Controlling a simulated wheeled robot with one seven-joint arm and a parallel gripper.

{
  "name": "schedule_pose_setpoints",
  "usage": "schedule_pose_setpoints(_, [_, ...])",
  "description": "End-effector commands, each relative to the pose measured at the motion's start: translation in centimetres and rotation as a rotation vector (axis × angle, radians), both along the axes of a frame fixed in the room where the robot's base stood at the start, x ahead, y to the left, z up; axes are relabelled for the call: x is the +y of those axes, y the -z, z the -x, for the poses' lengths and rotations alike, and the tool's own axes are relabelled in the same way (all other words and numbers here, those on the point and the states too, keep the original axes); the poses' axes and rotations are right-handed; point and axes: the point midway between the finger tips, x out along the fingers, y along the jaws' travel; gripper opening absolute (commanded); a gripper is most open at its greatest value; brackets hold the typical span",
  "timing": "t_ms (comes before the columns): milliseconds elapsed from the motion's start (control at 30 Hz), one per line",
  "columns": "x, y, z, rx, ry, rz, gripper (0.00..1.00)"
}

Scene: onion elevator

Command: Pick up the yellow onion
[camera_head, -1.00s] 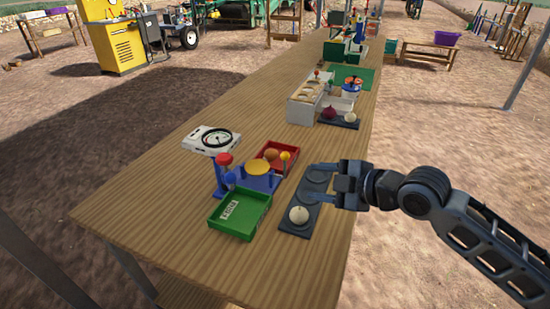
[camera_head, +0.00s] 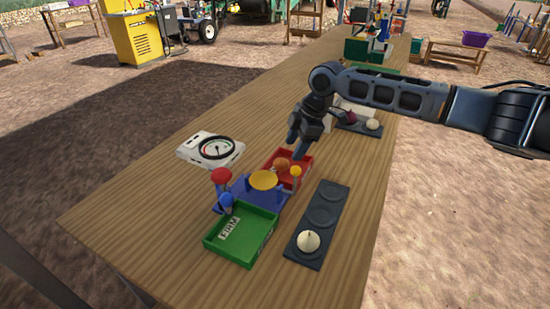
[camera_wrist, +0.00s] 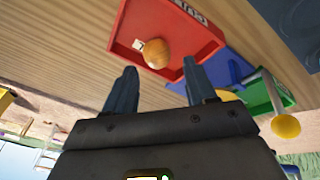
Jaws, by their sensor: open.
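The yellow onion, a golden-brown ball (camera_head: 281,163), lies in the red tray (camera_head: 304,172) on the wooden table. In the wrist view the onion (camera_wrist: 157,53) sits inside the red tray (camera_wrist: 197,45), just beyond the fingertips and roughly between them in the picture. My gripper (camera_head: 297,142) is above the back of the red tray, pointing down. In the wrist view its two fingers (camera_wrist: 158,80) are apart with nothing between them.
A blue stand with a yellow dish (camera_head: 264,180), red, blue and yellow knobs and a green tray (camera_head: 242,234) adjoin the red tray. A dark tray (camera_head: 326,222) with a white onion (camera_head: 308,242) is at right.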

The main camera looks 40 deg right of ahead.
Motion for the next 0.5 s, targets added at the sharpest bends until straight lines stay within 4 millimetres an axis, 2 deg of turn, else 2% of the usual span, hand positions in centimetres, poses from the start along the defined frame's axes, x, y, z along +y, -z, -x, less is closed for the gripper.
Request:
schedule_pose_setpoints(67, [0.5, -0.7, -0.7, 0.032, 0.003, -0.005, 0.56])
schedule_pose_setpoints(167, [0.9, -0.7, -1.0, 0.052, 0.006, -0.011, 0.56])
schedule_pose_setpoints(500, [1.3, 2.6, -1.8, 0.053, 0.007, -0.013, 0.56])
